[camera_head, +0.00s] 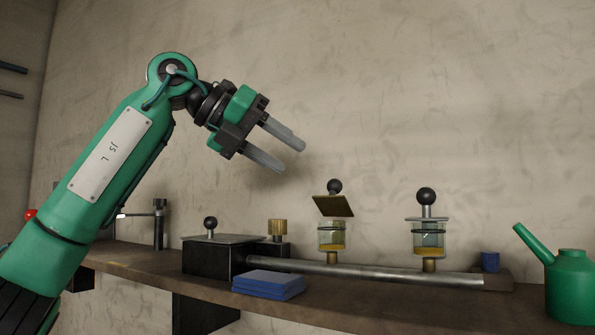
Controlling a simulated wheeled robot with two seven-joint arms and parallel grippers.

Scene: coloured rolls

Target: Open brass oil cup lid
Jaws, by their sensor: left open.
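The brass lid (333,206) of the left glass oil cup (331,237) stands tilted up, with a gap between it and the cup's rim. A black ball knob (334,186) shows just above this lid. The cup has a yellowish layer at its bottom and sits on a brass stem. My left gripper (292,157) is open and empty, in the air to the upper left of the lid. Its two grey fingers point down and right, clear of the lid and cup. My right gripper is not in view.
A second glass cup (428,240) has a flat grey lid. Both cups stand above a steel pipe (380,272).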

